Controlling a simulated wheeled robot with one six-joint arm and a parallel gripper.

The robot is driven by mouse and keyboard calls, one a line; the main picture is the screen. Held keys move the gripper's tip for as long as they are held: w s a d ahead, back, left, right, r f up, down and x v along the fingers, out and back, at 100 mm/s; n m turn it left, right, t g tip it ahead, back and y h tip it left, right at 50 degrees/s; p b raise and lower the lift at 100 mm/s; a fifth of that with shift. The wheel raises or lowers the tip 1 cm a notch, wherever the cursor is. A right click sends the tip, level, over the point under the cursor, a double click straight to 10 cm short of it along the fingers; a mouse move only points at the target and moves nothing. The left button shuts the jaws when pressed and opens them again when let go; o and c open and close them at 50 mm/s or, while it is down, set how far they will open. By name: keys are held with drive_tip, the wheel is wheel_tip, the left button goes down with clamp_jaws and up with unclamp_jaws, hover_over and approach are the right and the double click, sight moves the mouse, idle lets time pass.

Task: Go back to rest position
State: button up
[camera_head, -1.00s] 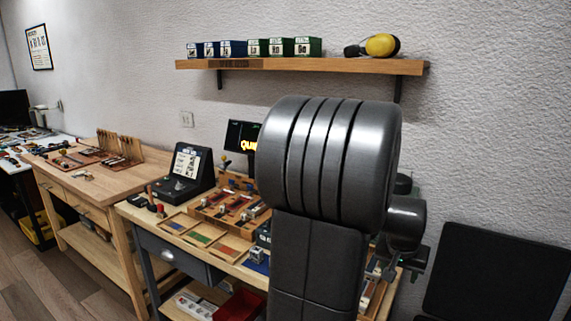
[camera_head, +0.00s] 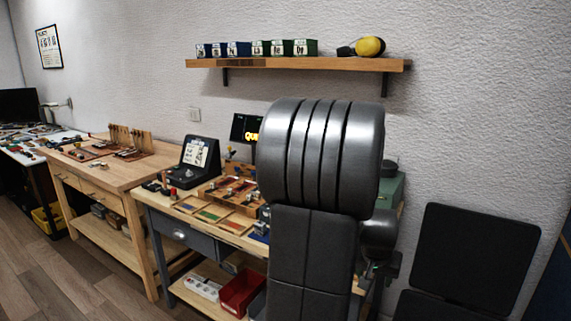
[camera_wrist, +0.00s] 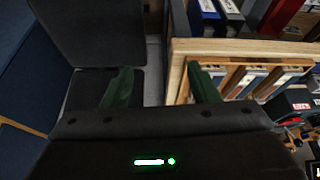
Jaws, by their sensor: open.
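My gripper (camera_wrist: 160,84) is open and empty in the wrist view, its two dark green fingers spread wide apart. The right finger overlaps the edge of the wooden workbench (camera_wrist: 176,75); the left finger is over a dark panel (camera_wrist: 75,90). In the head view my grey arm stands upright in front of the workbench (camera_head: 155,203) and hides its right part. The gripper is mostly hidden behind the arm there.
A black chair-like panel (camera_head: 473,258) stands to the right of the bench. A second wooden bench (camera_head: 125,172) is on the left. A wall shelf (camera_head: 290,64) holds small boxes. Wooden floor (camera_head: 100,280) is free at the front left.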

drive_tip(key=shift+w+a+f+n, duration=0.15)
drive_tip(key=shift+w+a+f, duration=0.2)
drive_tip(key=shift+a, duration=0.3)
drive_tip(key=shift+w+a+f+n, duration=0.15)
drive_tip(key=shift+a+f, duration=0.25)
drive_tip(key=shift+a, duration=0.2)
drive_tip(key=shift+s+f, duration=0.1)
drive_tip(key=shift+f, duration=0.05)
